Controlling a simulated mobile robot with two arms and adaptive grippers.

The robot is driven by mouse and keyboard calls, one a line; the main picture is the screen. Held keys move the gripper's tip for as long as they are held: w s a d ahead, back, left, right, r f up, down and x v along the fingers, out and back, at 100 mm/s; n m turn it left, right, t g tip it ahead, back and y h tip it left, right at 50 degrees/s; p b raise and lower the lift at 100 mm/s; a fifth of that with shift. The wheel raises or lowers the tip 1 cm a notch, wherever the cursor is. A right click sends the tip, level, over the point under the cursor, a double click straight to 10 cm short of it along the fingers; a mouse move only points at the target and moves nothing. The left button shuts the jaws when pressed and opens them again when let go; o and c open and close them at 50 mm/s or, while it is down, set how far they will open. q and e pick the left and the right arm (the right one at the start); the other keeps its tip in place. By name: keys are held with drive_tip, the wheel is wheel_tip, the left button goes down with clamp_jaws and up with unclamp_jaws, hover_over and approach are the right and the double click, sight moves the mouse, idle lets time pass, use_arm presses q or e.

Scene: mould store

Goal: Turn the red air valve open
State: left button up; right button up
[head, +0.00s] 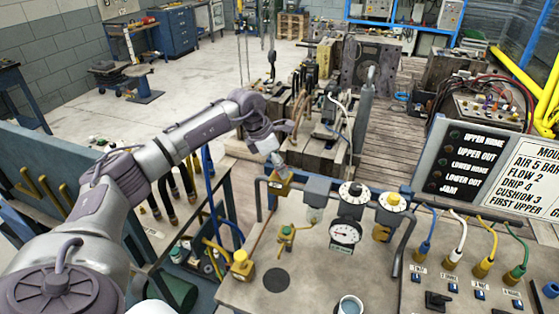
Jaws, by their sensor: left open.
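My left gripper (277,163), at the end of the grey arm coming in from the left, is open. Its fingertips point down just above an orange-yellow valve block (279,183) at the left end of the air line on the bench. Whether they touch it is too small to tell. No red handle shows clearly; one on this block may be hidden behind the gripper. My right gripper is not in view.
A round gauge (345,233) and a black-and-white dial (353,193) stand right of the valve block. Coloured hoses (457,245) and a sign panel (500,165) are further right. A yellow fitting (241,263) stands at the bench's left. The bench front is partly clear.

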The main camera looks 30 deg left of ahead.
use_arm(q)
drive_tip(key=shift+w+f, duration=0.1)
drive_tip(key=shift+f, duration=0.15)
drive_tip(key=c, duration=1.1)
drive_tip(key=shift+d+n+t+y+b, duration=0.1)
drive_tip(key=shift+n+t+y+b, duration=0.25)
drive_tip(key=shift+n, duration=0.35)
drive_tip(key=shift+c, duration=0.2)
drive_tip(key=o, duration=1.1)
drive_tip(key=shift+o, duration=0.2)
drive_tip(key=v, duration=1.2)
drive_tip(key=shift+w+r, duration=0.1)
